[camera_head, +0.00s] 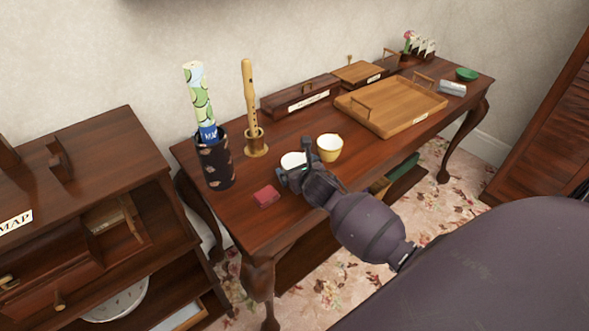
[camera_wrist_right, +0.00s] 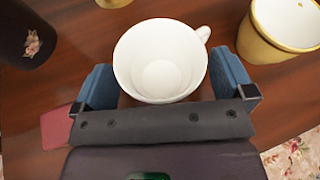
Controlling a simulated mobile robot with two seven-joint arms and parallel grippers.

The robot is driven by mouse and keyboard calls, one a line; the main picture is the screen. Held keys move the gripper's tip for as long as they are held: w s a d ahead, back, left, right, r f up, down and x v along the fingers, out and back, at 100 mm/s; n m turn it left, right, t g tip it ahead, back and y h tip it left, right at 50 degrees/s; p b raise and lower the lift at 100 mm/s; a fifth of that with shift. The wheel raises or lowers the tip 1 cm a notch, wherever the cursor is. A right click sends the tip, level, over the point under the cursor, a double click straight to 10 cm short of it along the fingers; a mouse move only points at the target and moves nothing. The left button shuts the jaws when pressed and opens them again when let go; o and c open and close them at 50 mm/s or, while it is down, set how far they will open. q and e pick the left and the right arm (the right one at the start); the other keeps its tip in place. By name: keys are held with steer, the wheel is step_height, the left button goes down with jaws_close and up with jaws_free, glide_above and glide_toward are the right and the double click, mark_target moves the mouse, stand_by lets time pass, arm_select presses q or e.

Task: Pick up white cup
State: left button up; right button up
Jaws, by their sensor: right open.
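The white cup (camera_head: 293,160) stands upright on the dark wooden table, partly hidden by my right gripper in the head view. In the right wrist view the white cup (camera_wrist_right: 160,62) is seen from above, empty, with its handle at the upper right. My right gripper (camera_head: 297,170) is open. In the right wrist view its blue fingertips (camera_wrist_right: 165,85) lie on either side of the cup's near part, with a small gap visible on the left; contact on the right cannot be told. My left gripper is not in view.
A yellow cup (camera_head: 330,149) stands close to the right of the white cup. A red box (camera_head: 266,195) lies to the left. A dark patterned holder (camera_head: 214,165), a flute on a stand (camera_head: 252,120) and a wooden tray (camera_head: 391,106) are also on the table (camera_head: 240,222).

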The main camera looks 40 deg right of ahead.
steer(key=shift+x, duration=0.75)
steer(key=shift+c, duration=0.2)
steer(key=c, duration=0.7)
steer(key=shift+c, duration=0.2)
